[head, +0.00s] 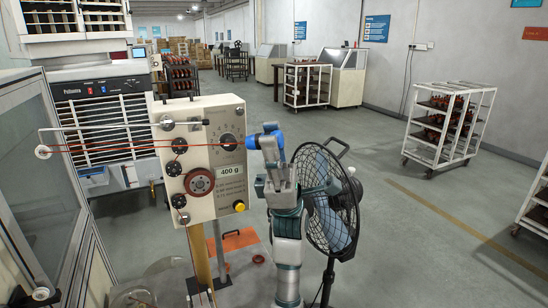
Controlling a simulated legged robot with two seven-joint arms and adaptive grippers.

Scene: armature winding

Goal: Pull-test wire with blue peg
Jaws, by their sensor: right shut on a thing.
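The blue peg (266,136) is at the top of my right gripper (272,150), just right of the tension panel (213,160). My right gripper is shut on the peg, and its fingers cover part of it. The red wire (110,145) runs from a small white pulley (42,152) at the left, across the panel's rollers, towards the peg. Where the wire meets the peg is too small to tell. The panel bears a "400 g" label (230,169), a dial, a red wheel (199,182) and a yellow button (239,206). My left gripper is not in view.
A black fan (333,205) on a stand is close behind and right of my right gripper. A glass-sided machine (40,160) fills the left edge. White carts (450,125) stand farther right, with open floor between.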

